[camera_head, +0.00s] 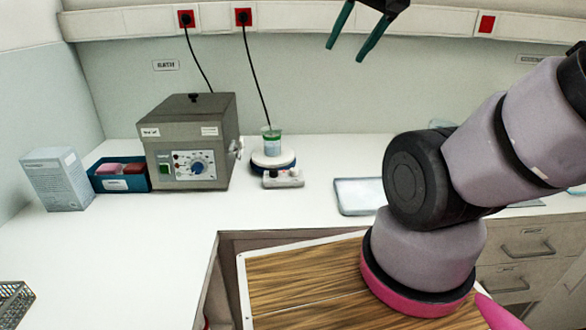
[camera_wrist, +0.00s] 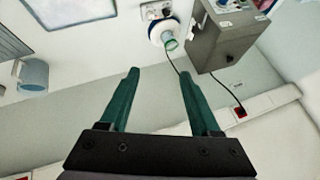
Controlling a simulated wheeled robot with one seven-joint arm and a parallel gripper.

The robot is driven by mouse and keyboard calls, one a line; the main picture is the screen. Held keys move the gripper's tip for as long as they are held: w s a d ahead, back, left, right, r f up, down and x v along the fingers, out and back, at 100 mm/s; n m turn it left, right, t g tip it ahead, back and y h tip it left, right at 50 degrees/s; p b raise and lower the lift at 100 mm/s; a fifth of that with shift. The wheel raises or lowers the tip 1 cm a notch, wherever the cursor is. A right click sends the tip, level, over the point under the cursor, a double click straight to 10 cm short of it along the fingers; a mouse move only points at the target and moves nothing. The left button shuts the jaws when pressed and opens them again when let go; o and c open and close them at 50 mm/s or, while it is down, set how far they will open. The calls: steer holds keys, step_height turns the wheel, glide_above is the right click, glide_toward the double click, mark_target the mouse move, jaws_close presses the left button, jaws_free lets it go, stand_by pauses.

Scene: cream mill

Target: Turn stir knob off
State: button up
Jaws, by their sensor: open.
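A small stirrer with a round plate (camera_head: 272,162) stands on the white counter, and a beaker (camera_head: 271,141) with green and blue on it stands on the plate. The stirrer's grey control block (camera_head: 283,178) faces front; its knob is too small to read. In the wrist view the stirrer (camera_wrist: 160,30) shows upside down near the top, with its control block (camera_wrist: 156,10) at the frame edge. My gripper (camera_head: 348,40) is high up near the wall, well above and right of the stirrer. Its green fingers (camera_wrist: 158,75) are apart with nothing between them.
A grey box device (camera_head: 190,120) with a blue dial (camera_head: 197,168) stands left of the stirrer. A blue tray (camera_head: 122,187) and a carton (camera_head: 56,180) are farther left. A flat tray (camera_head: 358,207) lies to the right. A black cord (camera_head: 258,80) hangs behind the stirrer.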

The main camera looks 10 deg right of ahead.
steer(key=w+f+g, duration=0.2)
steer(key=w+f, duration=0.2)
steer(key=w, duration=0.3)
steer(key=m+g+h, duration=0.1)
steer(key=g+h, duration=0.1)
steer(key=g, duration=0.3)
glide_above(294, 168)
step_height(294, 168, down, 21)
step_height(294, 168, down, 11)
steer(key=shift+s+f, duration=0.1)
steer(key=shift+s, duration=0.05)
jaws_close()
